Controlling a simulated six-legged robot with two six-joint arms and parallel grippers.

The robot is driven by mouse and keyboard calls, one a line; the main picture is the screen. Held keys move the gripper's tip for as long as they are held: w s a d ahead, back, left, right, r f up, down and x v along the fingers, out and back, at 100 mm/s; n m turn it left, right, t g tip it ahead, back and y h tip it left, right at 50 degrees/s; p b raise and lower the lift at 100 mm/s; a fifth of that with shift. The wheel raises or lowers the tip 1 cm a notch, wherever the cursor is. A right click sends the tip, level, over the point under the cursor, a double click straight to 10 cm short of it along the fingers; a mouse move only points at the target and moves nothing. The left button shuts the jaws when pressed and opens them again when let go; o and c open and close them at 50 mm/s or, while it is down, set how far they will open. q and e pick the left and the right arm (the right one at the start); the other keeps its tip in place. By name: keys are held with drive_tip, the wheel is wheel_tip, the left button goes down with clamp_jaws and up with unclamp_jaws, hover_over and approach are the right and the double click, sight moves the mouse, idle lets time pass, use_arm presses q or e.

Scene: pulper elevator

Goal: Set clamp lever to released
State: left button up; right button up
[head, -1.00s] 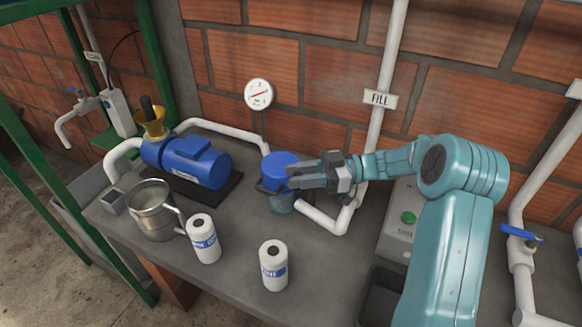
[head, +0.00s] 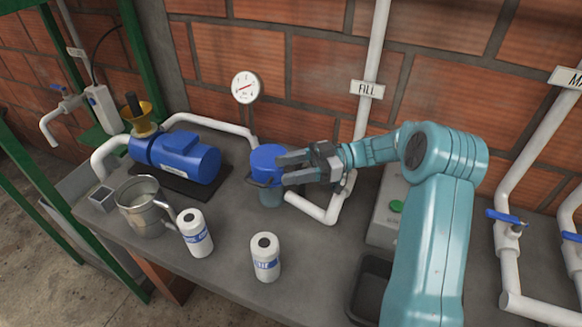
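A blue-capped filter housing (head: 266,160) with a clear lower bowl stands on the grey bench, joined to white pipes. A dark handle-like piece (head: 262,183) shows at its front left, just under the cap; it may be the clamp lever, but its position is hard to read. My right gripper (head: 282,169) reaches in from the right, its two fingers apart and pointing left at the housing's right side. The upper finger overlaps the blue cap in the picture. Nothing shows between the fingers, and I cannot tell whether they touch the housing. My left gripper is out of view.
A blue pump (head: 188,158) with a yellow funnel, a steel jug (head: 142,208) and two white bottles (head: 195,234) (head: 265,258) stand on the bench. A pressure gauge (head: 245,87) is on the wall. A control box (head: 388,212) and dark tray (head: 366,285) are at right.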

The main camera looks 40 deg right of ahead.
drive_tip(key=shift+d+f, duration=0.1)
drive_tip(key=shift+d, duration=0.15)
drive_tip(key=p+v, duration=1)
drive_tip(key=v, duration=0.6)
drive_tip(key=shift+p, duration=0.3)
drive_tip(key=shift+a, duration=0.1)
drive_tip(key=shift+s, duration=0.2)
